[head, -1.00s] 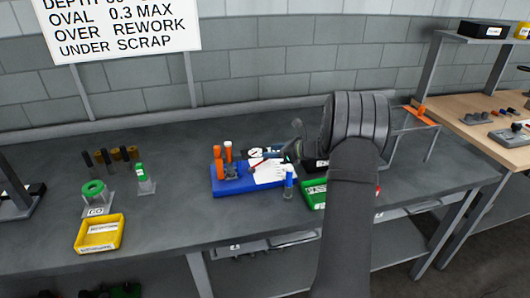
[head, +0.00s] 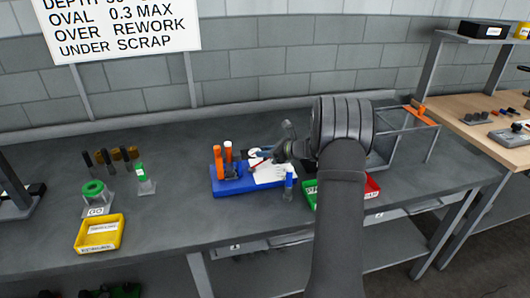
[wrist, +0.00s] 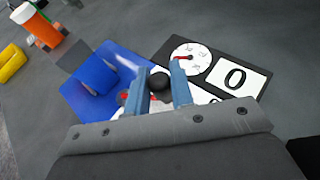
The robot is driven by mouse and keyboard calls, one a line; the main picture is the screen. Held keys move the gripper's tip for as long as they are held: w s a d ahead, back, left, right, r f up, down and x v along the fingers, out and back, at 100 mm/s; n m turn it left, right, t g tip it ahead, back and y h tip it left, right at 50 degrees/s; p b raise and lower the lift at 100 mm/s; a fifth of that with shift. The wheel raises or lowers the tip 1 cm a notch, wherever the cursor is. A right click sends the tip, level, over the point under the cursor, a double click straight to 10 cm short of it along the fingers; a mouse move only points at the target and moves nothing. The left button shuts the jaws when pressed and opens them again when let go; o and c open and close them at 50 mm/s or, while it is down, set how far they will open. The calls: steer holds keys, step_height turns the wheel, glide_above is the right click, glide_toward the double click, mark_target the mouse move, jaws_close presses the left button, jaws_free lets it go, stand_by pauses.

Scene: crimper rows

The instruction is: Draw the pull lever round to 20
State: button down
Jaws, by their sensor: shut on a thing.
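The pull lever's round black knob (wrist: 159,82) sits between the two blue-grey fingers of my gripper (wrist: 162,80) in the wrist view, and the gripper is shut on it. The lever's arm below the knob is mostly hidden by the fingers. A white dial (wrist: 196,54) with a red needle lies just beyond the fingers; its figures are too small to read. A white card marked 0 (wrist: 237,77) lies right of the dial. The blue base (head: 222,189) shows in the head view, with my gripper (head: 265,155) over its back right part.
A green tray (head: 309,197) and red tray (head: 373,186) lie right, partly behind my arm. A yellow tray (head: 86,245) is front left.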

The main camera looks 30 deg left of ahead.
steer(key=shift+s+d+m+t, duration=0.15)
steer(key=shift+d+m+t, duration=0.3)
steer(key=shift+m+t, duration=0.4)
steer(key=c, duration=1.3)
jaws_free()
steer(key=shift+o, duration=0.2)
steer(key=v, duration=1.7)
steer(key=shift+s+d, duration=0.15)
steer(key=shift+d, duration=0.05)
steer(key=shift+r, duration=0.1)
